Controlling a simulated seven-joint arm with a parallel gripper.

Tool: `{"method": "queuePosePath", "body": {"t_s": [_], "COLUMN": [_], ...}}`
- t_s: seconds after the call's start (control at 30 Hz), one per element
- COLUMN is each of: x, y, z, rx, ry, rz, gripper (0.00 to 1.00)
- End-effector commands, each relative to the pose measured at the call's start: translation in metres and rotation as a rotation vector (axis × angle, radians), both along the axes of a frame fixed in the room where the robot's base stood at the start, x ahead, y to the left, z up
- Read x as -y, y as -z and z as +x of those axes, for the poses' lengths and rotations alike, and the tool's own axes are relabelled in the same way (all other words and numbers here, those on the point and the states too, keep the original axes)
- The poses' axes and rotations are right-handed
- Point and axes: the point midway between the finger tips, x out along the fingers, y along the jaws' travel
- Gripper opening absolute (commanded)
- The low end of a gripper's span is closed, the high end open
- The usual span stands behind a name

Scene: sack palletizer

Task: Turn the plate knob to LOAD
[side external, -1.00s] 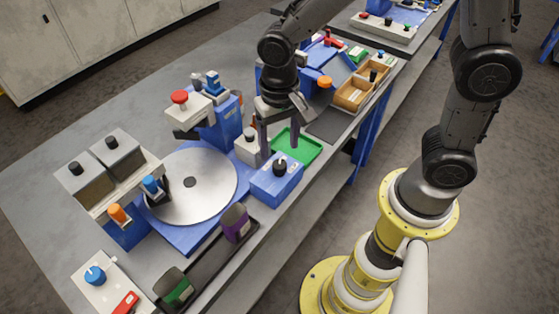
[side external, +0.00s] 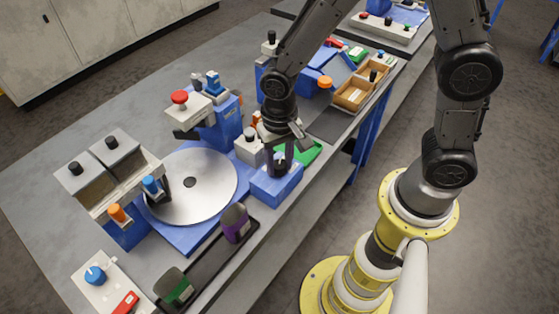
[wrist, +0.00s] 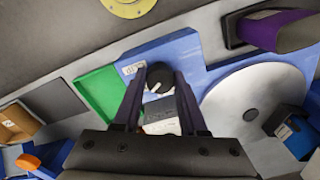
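The plate knob is a black round knob with a white pointer line (wrist: 158,78) on a blue box (side external: 278,187) beside the round metal plate (side external: 205,185). A small white label (wrist: 132,69) sits next to the knob; its lettering is too small to read surely. My gripper (side external: 278,162) is low over the box, pointing down. In the wrist view its two dark fingers (wrist: 160,80) stand one on each side of the knob, with a slight gap seeming to remain. In the side view the fingers mostly hide the knob.
A green tray (wrist: 98,95) lies close beside the box. A white block with a black knob (side external: 249,146) stands just behind my gripper. A dark rack with a purple container (side external: 235,222) is at the front edge. A red-knobbed press (side external: 180,98) stands behind the plate.

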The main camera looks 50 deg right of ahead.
Motion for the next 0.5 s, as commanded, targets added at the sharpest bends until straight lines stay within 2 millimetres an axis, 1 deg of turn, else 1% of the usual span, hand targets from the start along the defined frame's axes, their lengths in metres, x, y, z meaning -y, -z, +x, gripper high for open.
{"method": "queuePosePath", "body": {"t_s": [0.03, 0.17, 0.2, 0.5], "x": [0.0, 0.0, 0.0, 0.0], "y": [-0.0002, -0.0003, -0.0003, -0.0005], "z": [0.0001, 0.0001, 0.0001, 0.0001], "rx": [0.0, 0.0, 0.0, 0.0], "ry": [0.0, 0.0, 0.0, -0.023], "rz": [0.0, 0.0, 0.0, 0.0], "gripper": [0.25, 0.02, 0.0, 0.0]}}
